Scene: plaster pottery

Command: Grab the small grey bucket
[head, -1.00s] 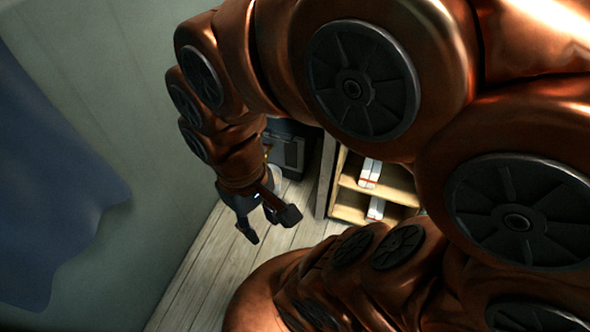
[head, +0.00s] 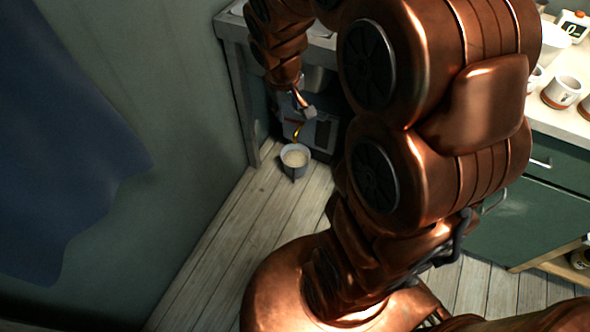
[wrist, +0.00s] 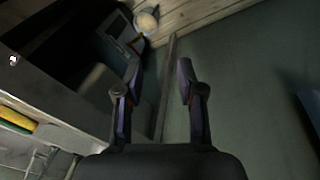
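The small grey bucket (head: 295,160) stands upright on the wooden floor, near the leg of a table in the head view. Something pale shows inside its rim. It also shows at the top of the wrist view (wrist: 147,21), beyond the fingertips. My gripper (head: 297,108) is above the bucket and apart from it in the head view. In the wrist view my gripper (wrist: 157,70) has its two dark fingers spread, with nothing between them.
A grey table (head: 236,28) stands over the bucket's far side. A dark box-like appliance (head: 318,132) is behind the bucket, under the table. A green cabinet (head: 520,225) with cups on top is at right. Bare floor lies in front of the bucket.

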